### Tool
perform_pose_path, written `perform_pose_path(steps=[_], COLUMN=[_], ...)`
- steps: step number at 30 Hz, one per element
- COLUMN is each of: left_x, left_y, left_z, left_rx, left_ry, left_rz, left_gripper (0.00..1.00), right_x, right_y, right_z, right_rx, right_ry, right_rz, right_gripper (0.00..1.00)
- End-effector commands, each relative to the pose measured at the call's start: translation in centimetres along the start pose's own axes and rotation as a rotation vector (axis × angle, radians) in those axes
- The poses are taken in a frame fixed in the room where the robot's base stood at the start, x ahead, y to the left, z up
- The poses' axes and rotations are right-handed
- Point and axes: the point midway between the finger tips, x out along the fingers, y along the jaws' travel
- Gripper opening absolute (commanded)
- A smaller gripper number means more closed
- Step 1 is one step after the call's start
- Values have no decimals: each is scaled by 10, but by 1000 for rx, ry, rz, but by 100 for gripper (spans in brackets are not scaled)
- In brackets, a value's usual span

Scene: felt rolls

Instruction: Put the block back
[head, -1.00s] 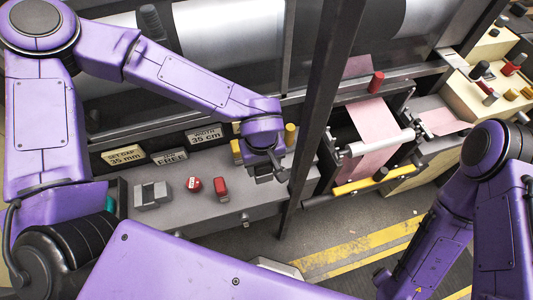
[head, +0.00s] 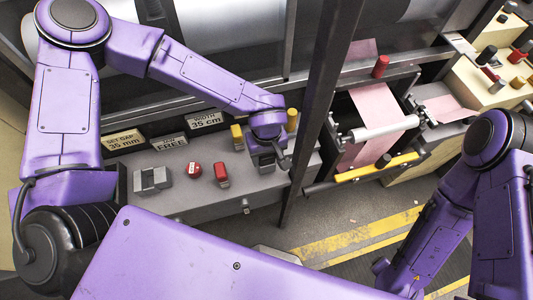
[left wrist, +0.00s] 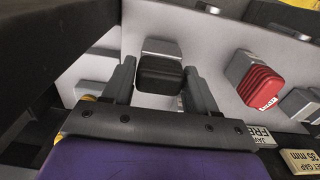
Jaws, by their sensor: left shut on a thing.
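My left gripper (head: 272,160) is low over the right part of the grey bench, between two yellow posts. In the left wrist view, my left gripper (left wrist: 160,70) has its fingers on either side of a dark block (left wrist: 160,74) and is shut on it. A pale grey part shows just beyond the block; whether the block touches it or the bench I cannot tell. In the head view the gripper mostly hides the block. My right arm is at the right edge; its gripper is not clearly seen.
Yellow posts (head: 237,137) and a dark upright pillar (head: 312,110) stand close to the gripper. Label plates (head: 124,141) line the back.

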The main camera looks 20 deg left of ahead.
Motion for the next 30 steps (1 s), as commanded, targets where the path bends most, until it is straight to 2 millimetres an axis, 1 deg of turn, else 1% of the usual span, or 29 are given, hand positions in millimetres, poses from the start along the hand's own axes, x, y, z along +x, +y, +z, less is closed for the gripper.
perform_pose_path(steps=[22,23,24,25,30], left_x=[10,9,9,9,9], left_y=[0,0,0,0,0], left_z=[0,0,0,0,0], left_rx=[0,0,0,0,0], left_ry=[0,0,0,0,0], left_rz=[1,1,1,1,1], left_gripper=[9,64,77,87,87], right_x=[3,3,3,3,3], right_y=[0,0,0,0,0], right_z=[1,1,1,1,1], right_rx=[0,0,0,0,0], right_ry=[0,0,0,0,0], right_rz=[0,0,0,0,0], right_gripper=[71,71,71,71,71])
